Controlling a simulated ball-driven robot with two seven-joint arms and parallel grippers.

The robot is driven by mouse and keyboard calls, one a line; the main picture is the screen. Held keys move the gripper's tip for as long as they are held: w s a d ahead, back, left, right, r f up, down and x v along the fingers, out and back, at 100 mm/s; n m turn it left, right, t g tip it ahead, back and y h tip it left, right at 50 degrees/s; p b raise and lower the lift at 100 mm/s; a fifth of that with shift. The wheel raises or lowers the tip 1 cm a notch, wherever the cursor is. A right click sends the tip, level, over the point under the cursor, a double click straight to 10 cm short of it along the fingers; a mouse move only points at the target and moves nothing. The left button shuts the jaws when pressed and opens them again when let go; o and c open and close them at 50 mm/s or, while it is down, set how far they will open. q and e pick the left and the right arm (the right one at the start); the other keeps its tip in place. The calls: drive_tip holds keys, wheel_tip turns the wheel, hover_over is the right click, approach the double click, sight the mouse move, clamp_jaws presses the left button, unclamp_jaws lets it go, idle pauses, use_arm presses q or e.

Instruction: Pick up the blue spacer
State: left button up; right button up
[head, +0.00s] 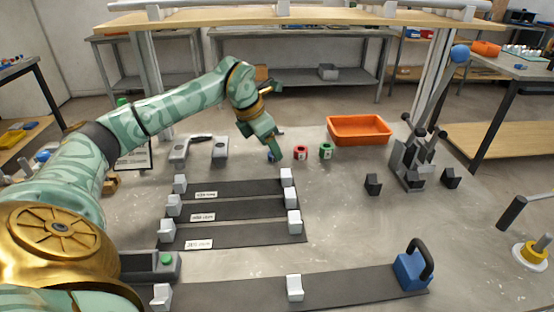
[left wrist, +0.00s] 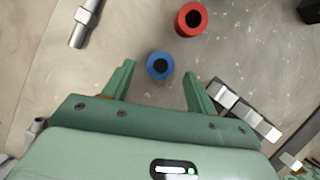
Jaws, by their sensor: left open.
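The blue spacer (left wrist: 160,66) is a short ring with a dark hole, standing on the table in the left wrist view. My left gripper (left wrist: 157,78) is open, with its two green fingers on either side of and just short of the spacer in that picture. In the head view the blue spacer (head: 270,156) is mostly hidden behind my left gripper (head: 274,153). I cannot tell the height of the fingertips above the table. My right gripper is not in view.
A red spacer (head: 301,152) and a green spacer (head: 326,151) stand to the right. An orange bin (head: 359,129) is behind them. Dark rails with light end blocks (head: 287,176) lie in front. A dark clamp (head: 408,165) stands at the right.

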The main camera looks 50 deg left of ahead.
use_arm(q)
drive_tip(key=shift+x, duration=1.2)
drive_tip(key=shift+r, duration=0.2)
drive_tip(key=shift+c, duration=0.3)
drive_tip(key=c, duration=1)
drive_tip(key=shift+r, duration=0.1)
